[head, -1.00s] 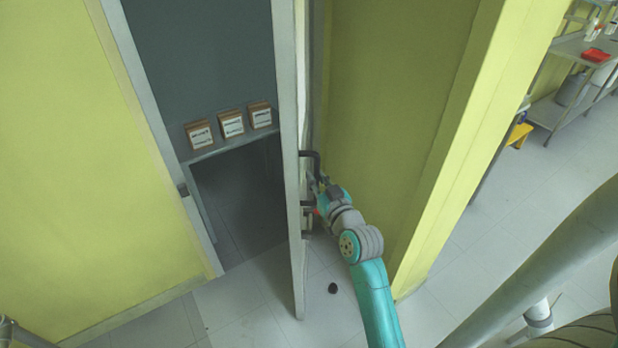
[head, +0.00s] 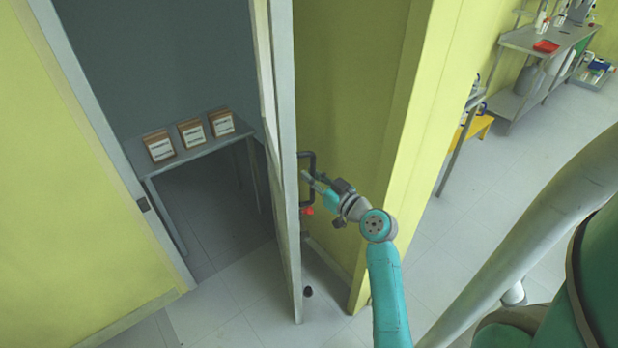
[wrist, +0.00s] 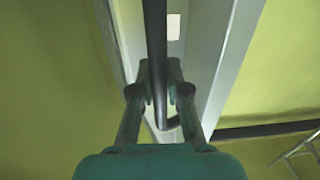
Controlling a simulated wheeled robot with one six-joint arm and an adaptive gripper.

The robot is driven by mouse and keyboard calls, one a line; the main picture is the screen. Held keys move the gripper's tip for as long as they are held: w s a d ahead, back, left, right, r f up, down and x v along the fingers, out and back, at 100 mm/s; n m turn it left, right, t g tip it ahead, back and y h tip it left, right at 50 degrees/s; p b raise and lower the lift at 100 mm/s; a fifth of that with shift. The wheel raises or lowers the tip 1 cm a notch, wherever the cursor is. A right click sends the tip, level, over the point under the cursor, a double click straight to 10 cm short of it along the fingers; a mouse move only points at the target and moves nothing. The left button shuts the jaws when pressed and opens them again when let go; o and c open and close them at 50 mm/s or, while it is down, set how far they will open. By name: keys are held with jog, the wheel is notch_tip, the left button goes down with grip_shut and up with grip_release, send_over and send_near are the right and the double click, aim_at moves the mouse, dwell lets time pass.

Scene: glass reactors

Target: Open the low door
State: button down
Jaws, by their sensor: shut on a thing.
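The door (head: 284,215) stands open and shows nearly edge-on in the head view, to the right of the doorway. A dark bracket-shaped handle (head: 313,160) sticks out from its right face. My gripper (head: 309,178) reaches it from the right and is shut on the handle's upright bar. In the wrist view the dark handle (wrist: 156,45) runs between the two fingers of my gripper (wrist: 160,95).
Inside the doorway a table (head: 195,152) holds three boxes (head: 191,133). A yellow wall (head: 345,100) stands close behind the handle. A small black knob-like thing (head: 308,292) is by the door's foot. A shelf unit (head: 525,42) and clear floor (head: 450,235) lie right.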

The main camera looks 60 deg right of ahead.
jog(key=shift+d, duration=0.15)
jog(key=c, duration=1.4)
grip_release()
jog(key=shift+s, duration=0.15)
jog(key=v, duration=0.7)
jog(key=shift+s, duration=0.15)
